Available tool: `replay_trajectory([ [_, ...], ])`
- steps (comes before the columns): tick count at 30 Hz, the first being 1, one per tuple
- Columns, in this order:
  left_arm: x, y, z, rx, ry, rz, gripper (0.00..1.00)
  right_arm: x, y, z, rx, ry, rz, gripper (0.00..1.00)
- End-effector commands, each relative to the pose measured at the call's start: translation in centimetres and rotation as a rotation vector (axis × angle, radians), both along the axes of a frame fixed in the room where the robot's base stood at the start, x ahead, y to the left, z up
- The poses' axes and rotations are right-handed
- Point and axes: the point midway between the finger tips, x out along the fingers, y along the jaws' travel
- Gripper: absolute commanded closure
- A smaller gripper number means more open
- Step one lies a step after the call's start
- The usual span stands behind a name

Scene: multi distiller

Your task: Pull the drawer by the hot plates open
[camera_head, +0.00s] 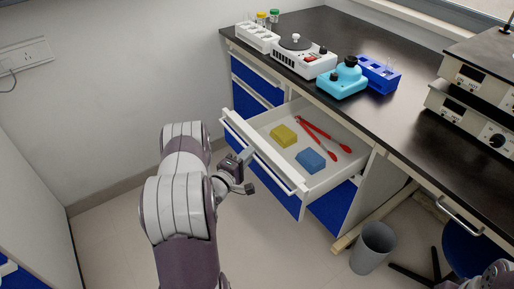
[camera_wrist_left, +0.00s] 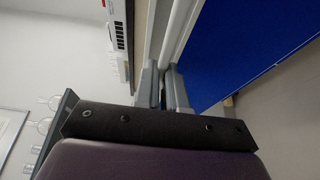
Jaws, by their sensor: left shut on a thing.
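The drawer (camera_head: 352,171) stands pulled out from the blue and white cabinet under the dark worktop. Inside it lie a yellow block (camera_head: 284,136), a blue block (camera_head: 311,161) and red tongs (camera_head: 322,135). Its front has a long white handle bar (camera_head: 273,173). My left gripper (camera_head: 246,160) is at the left part of this bar, shut on it. In the left wrist view the fingers (camera_wrist_left: 163,88) close around the white bar (camera_wrist_left: 178,35), beside the blue front. My right gripper is not in view.
A white device (camera_head: 305,62), a turquoise device (camera_head: 342,80) and a blue rack (camera_head: 379,75) stand on the worktop (camera_head: 375,115). Stacked instruments (camera_head: 478,103) stand at right. A grey bin (camera_head: 373,248) is on the floor. Floor left of the drawer is clear.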

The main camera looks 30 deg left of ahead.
Motion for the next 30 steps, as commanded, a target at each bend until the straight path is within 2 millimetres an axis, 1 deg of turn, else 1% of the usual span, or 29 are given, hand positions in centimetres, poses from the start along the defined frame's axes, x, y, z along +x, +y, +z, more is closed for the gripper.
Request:
replay_trajectory([
  [1, -0.4, 0.1, -0.1, -0.003, 0.003, 0.001, 1.00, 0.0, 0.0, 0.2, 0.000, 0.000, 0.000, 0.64],
  [6, -0.9, 0.3, -0.1, -0.001, 0.002, 0.000, 1.00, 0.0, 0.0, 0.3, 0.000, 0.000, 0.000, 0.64],
  [16, -1.0, 0.3, -0.1, -0.001, 0.002, 0.000, 1.00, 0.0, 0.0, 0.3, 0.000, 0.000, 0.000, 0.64],
  [18, -1.0, 0.3, -0.1, -0.001, 0.002, 0.000, 0.73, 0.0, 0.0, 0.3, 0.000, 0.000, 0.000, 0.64],
  [19, -0.9, 0.3, -0.1, -0.001, 0.002, 0.000, 0.64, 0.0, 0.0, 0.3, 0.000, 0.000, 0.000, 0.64],
  [27, -0.9, 0.4, -0.1, 0.000, 0.001, 0.000, 0.64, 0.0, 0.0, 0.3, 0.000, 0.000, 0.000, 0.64],
  [30, -1.4, 0.4, 0.0, 0.000, 0.001, 0.001, 0.64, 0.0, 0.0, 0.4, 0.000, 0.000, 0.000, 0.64],
])
